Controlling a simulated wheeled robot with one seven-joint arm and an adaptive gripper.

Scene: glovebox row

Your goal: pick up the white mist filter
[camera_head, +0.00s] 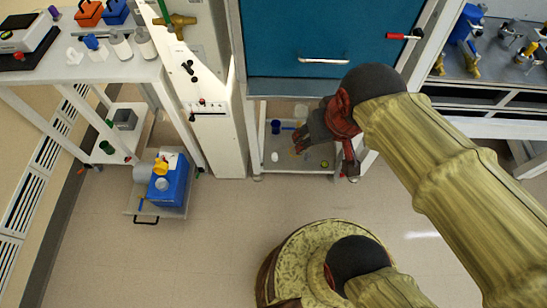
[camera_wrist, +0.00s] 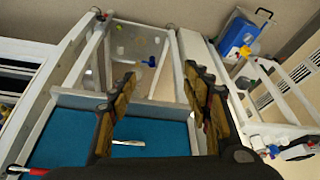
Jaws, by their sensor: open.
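A small white rounded piece (camera_head: 275,157) stands on the low grey shelf under the blue-fronted cabinet. It may be the white mist filter; it is too small to be sure. Other white pieces, a cross-shaped one (camera_head: 74,56) and cylinders (camera_head: 120,44), stand on the white bench at upper left. My gripper (camera_head: 302,142) is above the low shelf, to the right of the small white piece and apart from it. In the wrist view my gripper (camera_wrist: 160,72) has its two fingers spread, with nothing between them. My gripper and arm hide part of the shelf.
A dark blue cup (camera_head: 275,127) is also on the low shelf (camera_head: 315,164). The blue cabinet front (camera_head: 300,30) with a bar handle rises behind. A white column stands left of the shelf. A blue box (camera_head: 170,184) sits on a low cart at left. The floor in front is clear.

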